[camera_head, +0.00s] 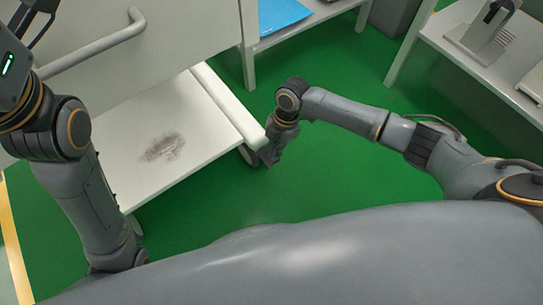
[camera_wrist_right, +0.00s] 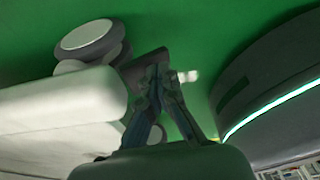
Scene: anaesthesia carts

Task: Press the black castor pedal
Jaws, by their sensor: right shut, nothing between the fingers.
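The white cart's corner castor (camera_head: 247,154) is partly hidden behind my right gripper (camera_head: 268,157) in the head view. In the right wrist view the grey castor wheel (camera_wrist_right: 88,40) shows at the upper left. A dark flat piece, apparently the black castor pedal (camera_wrist_right: 145,62), sticks out beside the wheel. My right gripper (camera_wrist_right: 159,75) is shut and empty. Its fingertips overlap the pedal's edge in this view; I cannot tell whether they touch it. My left gripper (camera_head: 38,14) is partly in view at the top left, away from the castor, its jaws unclear.
The cart's lower white shelf (camera_head: 110,150) has a dark smudge, and a rail runs along its right edge. A white table (camera_head: 475,45) stands at the upper right, and a shelf with a blue item (camera_head: 283,14) at the top. The green floor (camera_head: 345,170) right of the cart is clear.

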